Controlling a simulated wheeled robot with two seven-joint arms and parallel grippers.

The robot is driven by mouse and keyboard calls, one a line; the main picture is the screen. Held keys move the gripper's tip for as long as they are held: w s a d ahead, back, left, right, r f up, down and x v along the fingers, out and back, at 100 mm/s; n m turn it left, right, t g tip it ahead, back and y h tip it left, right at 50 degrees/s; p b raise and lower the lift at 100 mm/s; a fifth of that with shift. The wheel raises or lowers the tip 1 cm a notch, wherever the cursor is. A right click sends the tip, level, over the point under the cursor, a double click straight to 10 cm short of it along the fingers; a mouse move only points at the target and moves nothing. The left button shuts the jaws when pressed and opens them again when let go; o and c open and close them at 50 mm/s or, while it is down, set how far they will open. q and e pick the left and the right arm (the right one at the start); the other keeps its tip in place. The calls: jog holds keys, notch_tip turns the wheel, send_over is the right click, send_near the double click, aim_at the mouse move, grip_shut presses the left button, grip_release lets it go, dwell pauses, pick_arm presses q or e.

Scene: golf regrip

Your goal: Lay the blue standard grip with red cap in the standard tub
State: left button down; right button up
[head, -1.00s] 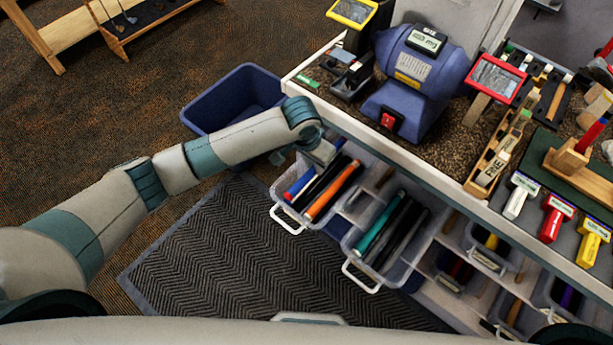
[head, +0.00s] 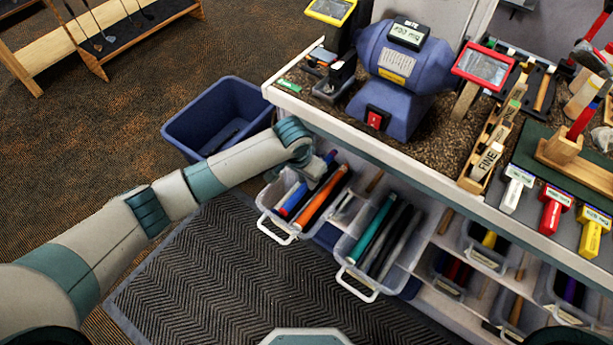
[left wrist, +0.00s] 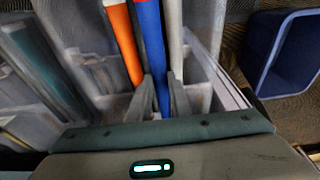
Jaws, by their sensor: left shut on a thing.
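My left gripper (head: 318,168) is at the back end of the left clear tub (head: 272,222) on the pulled-out shelf. In the left wrist view my left gripper (left wrist: 163,92) is shut on a blue grip (left wrist: 150,40), which runs between its fingers. The blue grip also shows in the head view (head: 294,198), low in the left tub among other grips. An orange grip (left wrist: 123,42) lies close beside it. A narrow red strip shows by the blue grip, but I cannot tell whether it is its cap. No tub label is readable. My right gripper is out of view.
A second clear tub (head: 357,281) with teal and dark grips stands to the right. A blue bin (head: 178,139) is on the floor at left. The bench edge (head: 400,172) overhangs the tubs. More small tubs sit at lower right.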

pick_arm(q)
jog(key=shift+f, duration=0.3)
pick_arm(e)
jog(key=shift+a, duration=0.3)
pick_arm(q)
jog(key=shift+f, duration=0.3)
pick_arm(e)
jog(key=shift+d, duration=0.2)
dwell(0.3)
pick_arm(q)
jog(key=c, duration=1.5)
grip_release()
jog(key=shift+c, duration=0.2)
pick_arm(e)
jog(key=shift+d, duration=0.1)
pick_arm(q)
jog(key=b+v, duration=0.1)
jog(key=v, duration=1.6)
jog(key=shift+r+b, duration=0.25)
jog(key=shift+b, duration=0.05)
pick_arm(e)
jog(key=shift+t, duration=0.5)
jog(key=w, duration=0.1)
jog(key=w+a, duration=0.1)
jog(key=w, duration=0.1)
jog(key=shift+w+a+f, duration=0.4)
